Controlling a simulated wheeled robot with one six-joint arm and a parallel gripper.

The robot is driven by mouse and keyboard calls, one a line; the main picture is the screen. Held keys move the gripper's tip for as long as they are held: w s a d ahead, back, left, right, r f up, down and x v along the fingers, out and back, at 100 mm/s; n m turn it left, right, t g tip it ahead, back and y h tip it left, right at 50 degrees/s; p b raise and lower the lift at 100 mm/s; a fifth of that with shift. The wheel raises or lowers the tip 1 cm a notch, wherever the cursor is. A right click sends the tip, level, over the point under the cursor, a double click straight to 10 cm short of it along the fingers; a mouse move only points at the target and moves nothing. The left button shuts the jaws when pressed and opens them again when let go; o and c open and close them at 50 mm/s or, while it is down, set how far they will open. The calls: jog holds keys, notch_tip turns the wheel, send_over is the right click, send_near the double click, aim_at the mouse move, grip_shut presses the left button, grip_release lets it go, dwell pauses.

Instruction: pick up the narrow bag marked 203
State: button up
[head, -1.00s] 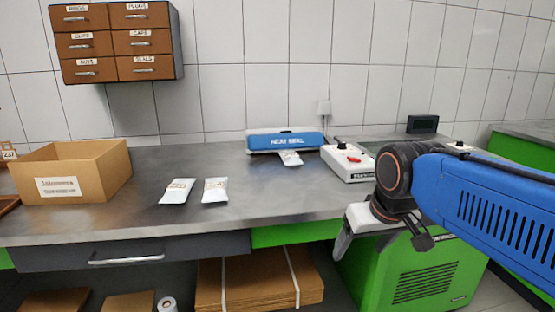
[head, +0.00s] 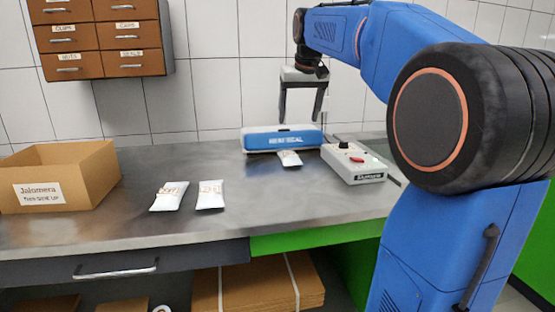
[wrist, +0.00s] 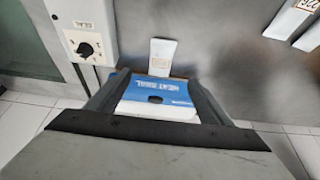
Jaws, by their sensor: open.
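Three small white bags with labels lie on the grey bench. One bag (head: 169,196) and another bag (head: 210,195) lie side by side left of centre. A third bag (head: 289,159) lies at the front of the blue heat sealer (head: 283,140); it also shows in the wrist view (wrist: 161,56). The label numbers are too small or blurred for me to tell which is 203. My gripper (head: 301,116) is open and empty, pointing down above the sealer. In the wrist view its fingers (wrist: 155,80) frame the sealer, and the two other bags are partly cut off at top right.
A cardboard box (head: 92,185) stands at the left of the bench. A white control box (head: 352,165) with a knob stands right of the sealer. Brown drawers (head: 100,35) hang on the tiled wall. The bench front is mostly clear.

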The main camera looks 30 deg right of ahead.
send_over(290, 156)
jog(key=s, duration=0.3)
jog(key=f, duration=1.1)
jog(key=shift+a, duration=0.25)
jog(key=shift+w+x, duration=0.15)
jog(key=shift+x, duration=1.2)
jog(key=shift+w+x, duration=0.15)
jog(key=shift+x, duration=1.15)
jog(key=shift+c, duration=0.2)
jog(key=c, duration=1.3)
jog(key=shift+r, duration=0.2)
jog(key=shift+r, duration=0.5)
jog(key=shift+r, duration=0.2)
